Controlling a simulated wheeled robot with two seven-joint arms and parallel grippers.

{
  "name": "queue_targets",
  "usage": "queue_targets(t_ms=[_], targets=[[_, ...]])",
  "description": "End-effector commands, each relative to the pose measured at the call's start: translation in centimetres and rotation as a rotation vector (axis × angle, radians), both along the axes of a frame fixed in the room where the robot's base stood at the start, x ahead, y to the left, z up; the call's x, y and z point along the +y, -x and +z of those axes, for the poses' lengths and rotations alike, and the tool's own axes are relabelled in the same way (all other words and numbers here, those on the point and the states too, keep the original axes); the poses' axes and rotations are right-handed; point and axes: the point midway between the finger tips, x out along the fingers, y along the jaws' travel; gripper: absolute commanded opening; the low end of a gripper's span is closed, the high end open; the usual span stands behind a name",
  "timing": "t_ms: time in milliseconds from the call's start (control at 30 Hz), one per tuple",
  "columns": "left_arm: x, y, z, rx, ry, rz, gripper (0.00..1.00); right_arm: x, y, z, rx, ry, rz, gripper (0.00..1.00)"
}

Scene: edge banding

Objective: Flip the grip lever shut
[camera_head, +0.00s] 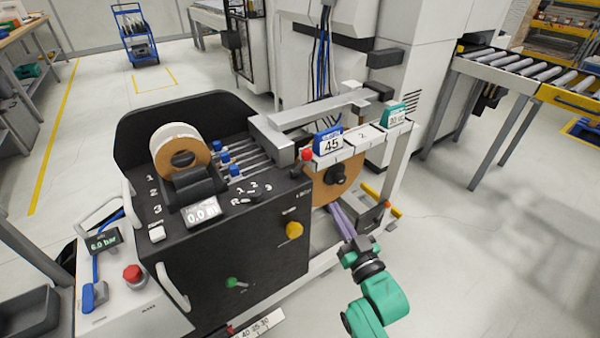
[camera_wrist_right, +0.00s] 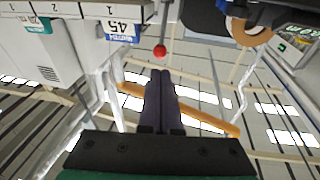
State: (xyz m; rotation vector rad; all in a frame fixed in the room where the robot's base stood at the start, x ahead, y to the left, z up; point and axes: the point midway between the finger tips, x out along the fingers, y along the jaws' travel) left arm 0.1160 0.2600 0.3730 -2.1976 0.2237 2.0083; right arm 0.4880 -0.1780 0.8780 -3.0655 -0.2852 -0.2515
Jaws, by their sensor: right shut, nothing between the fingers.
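A lever with a red ball knob (camera_head: 306,155) stands at the right end of the black machine top, next to the blue "45" tag (camera_head: 328,141). My left gripper is out of view.
A tagged white rail (camera_head: 362,139) runs above the tape roll. Open floor (camera_head: 470,240) lies to the right.

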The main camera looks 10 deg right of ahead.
Motion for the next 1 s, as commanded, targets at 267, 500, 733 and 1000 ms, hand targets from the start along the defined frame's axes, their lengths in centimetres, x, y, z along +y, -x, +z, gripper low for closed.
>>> queue_targets(t_ms=[267, 500, 733, 1000], targets=[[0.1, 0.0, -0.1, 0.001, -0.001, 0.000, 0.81, 0.0, 0.1, 1.0, -0.024, -0.004, -0.001, 0.00], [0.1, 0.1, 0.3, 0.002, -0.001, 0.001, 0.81, 0.2, -1.4, 1.4, -0.026, -0.005, -0.001, 0.00], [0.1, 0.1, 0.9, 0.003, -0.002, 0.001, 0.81, 1.1, -6.1, 2.4, -0.026, -0.004, 0.000, 0.00], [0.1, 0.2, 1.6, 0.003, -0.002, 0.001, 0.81, 2.1, -11.5, 3.4, -0.024, -0.004, 0.000, 0.00]])
